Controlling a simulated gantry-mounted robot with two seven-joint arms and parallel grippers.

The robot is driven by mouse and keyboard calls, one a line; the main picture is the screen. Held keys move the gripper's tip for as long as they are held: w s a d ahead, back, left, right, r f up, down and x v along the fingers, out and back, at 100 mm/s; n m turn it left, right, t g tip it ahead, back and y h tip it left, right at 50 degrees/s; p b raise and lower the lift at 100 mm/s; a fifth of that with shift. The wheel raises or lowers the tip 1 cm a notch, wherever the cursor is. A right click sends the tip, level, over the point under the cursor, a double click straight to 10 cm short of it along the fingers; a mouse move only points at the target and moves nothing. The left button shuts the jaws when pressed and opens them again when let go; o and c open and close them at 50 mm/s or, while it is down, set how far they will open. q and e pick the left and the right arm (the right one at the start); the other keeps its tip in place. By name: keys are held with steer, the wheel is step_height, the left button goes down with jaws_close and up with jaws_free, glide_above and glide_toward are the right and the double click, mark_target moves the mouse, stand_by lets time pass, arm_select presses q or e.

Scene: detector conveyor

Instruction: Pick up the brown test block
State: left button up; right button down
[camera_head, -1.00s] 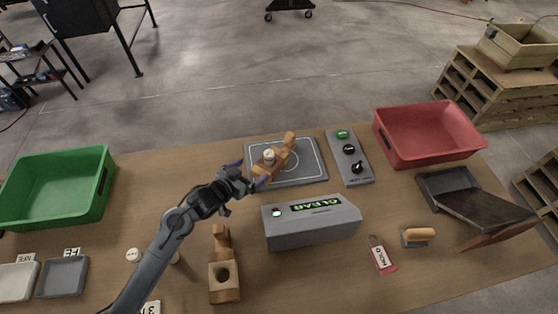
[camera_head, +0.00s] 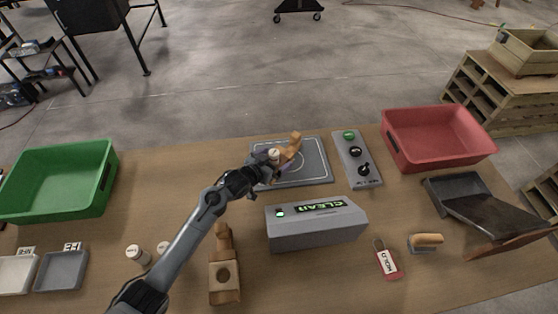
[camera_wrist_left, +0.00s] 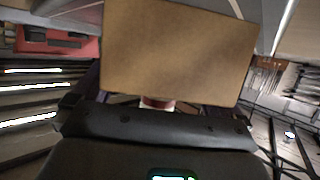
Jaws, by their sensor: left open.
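A brown wooden block (camera_head: 292,148) with an upright post sits on the grey pad, a pale round-topped piece (camera_head: 274,154) standing at its near part. My left gripper (camera_head: 268,166) is at this block's near end, its fingers partly hidden by the wrist and block. In the left wrist view the brown face (camera_wrist_left: 180,50) fills the upper middle, with the open fingers near its lower sides; contact cannot be told. A similar wooden block with a round hole (camera_head: 224,290) stands on the table in front. My right gripper is not in view.
The grey pad (camera_head: 316,172) lies beside a button panel (camera_head: 368,182). A grey detector box (camera_head: 320,232) marked CLEAR stands in front. A green bin (camera_head: 60,195) is at left, a red bin (camera_head: 430,160) at right. A small jar (camera_head: 138,256) stands near my left arm.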

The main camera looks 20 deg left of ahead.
arm_select(q)
steer(key=shift+w+f, duration=0.15)
steer(key=shift+w, duration=0.1)
steer(key=c, duration=0.9)
steer(key=shift+c, duration=1.3)
steer(key=shift+r, duration=0.25)
